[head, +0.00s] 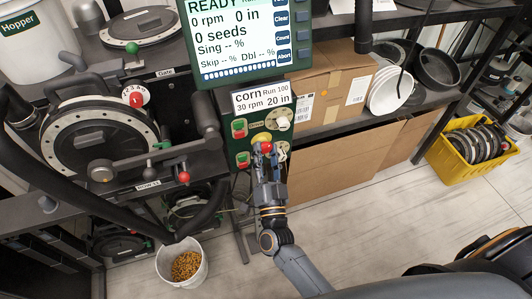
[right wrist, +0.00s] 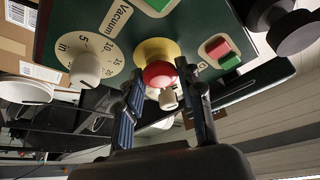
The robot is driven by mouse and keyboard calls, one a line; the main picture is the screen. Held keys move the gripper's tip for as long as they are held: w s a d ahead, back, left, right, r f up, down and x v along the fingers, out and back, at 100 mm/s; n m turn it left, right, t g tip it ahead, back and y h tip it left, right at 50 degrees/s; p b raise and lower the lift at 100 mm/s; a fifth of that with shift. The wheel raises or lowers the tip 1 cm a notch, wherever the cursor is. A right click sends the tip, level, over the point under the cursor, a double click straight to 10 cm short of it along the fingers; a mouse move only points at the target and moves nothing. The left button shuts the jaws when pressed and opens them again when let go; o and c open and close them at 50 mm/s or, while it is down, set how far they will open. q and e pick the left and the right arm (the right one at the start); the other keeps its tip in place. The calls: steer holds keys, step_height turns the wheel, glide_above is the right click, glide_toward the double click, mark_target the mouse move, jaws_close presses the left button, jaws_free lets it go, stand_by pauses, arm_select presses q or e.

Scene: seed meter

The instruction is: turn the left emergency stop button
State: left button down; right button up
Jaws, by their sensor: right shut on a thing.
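The emergency stop button, a red cap on a yellow base, is on the lower part of the green control panel (head: 257,121). In the head view its yellow base (head: 262,137) shows just above my right gripper (head: 266,148). In the right wrist view the red cap (right wrist: 158,73) is between the two fingertips of my right gripper (right wrist: 161,85). The right gripper is shut on the button, with a finger on either side; the exact contact is partly hidden. My left gripper is not in view.
A vacuum dial (right wrist: 87,68) and a red-green switch (right wrist: 219,51) flank the button closely. A display (head: 245,38) stands above the panel. Seed meters fill the left bench. A bucket of corn (head: 183,264) and a yellow crate (head: 459,160) stand on the floor.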

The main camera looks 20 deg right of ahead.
steer(key=shift+w+r, duration=0.1)
steer(key=shift+r, duration=0.05)
steer(key=o, duration=1.2)
steer(key=shift+c, duration=0.2)
steer(key=shift+w, duration=0.1)
steer(key=v, duration=1.2)
